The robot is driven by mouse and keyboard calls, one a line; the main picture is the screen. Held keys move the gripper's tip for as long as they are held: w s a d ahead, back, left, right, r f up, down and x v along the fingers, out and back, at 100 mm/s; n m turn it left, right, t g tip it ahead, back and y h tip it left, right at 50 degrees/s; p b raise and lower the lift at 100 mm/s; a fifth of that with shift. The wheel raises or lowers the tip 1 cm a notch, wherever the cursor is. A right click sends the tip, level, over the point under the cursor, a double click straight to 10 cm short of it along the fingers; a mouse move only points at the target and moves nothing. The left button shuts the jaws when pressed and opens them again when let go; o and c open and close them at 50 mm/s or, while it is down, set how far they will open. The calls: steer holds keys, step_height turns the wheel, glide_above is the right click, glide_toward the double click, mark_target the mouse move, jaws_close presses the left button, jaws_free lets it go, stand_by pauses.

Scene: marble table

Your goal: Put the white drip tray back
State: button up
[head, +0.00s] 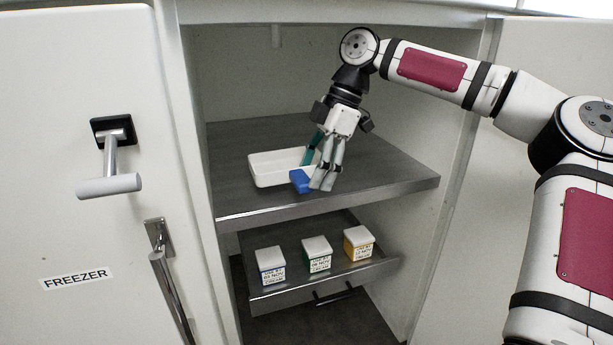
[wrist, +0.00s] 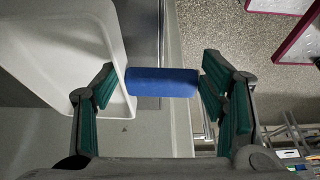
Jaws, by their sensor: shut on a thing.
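The white drip tray (head: 262,177) is a shallow open tray on the upper grey shelf of the open cabinet. It also shows at the left of the wrist view (wrist: 118,62). A blue block (head: 299,181) is at the tray's front right side. In the wrist view the blue block (wrist: 162,82) spans between my fingers, its left end at the tray's edge. I cannot tell whether it is joined to the tray. My gripper (head: 318,172) points down over the shelf and is shut on the blue block. Its fingers hide part of the tray's right side.
A lower shelf (head: 318,278) holds white-lidded boxes with blue (head: 271,266), green (head: 317,254) and yellow (head: 358,243) markings. The freezer door (head: 75,200) with its handle (head: 108,185) stands at the left. The upper shelf (head: 385,170) is bare to the right and behind the tray.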

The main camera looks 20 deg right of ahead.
mark_target(307, 168)
steer(key=shift+w+a, duration=0.15)
steer(key=shift+w, duration=1)
steer(key=shift+w+f+b, duration=0.5)
steer(key=shift+w+f, duration=0.15)
steer(key=shift+f, duration=0.15)
steer(key=shift+f+b, duration=0.3)
steer(key=shift+f, duration=0.45)
steer(key=o, duration=1.3)
steer(key=shift+f, duration=0.15)
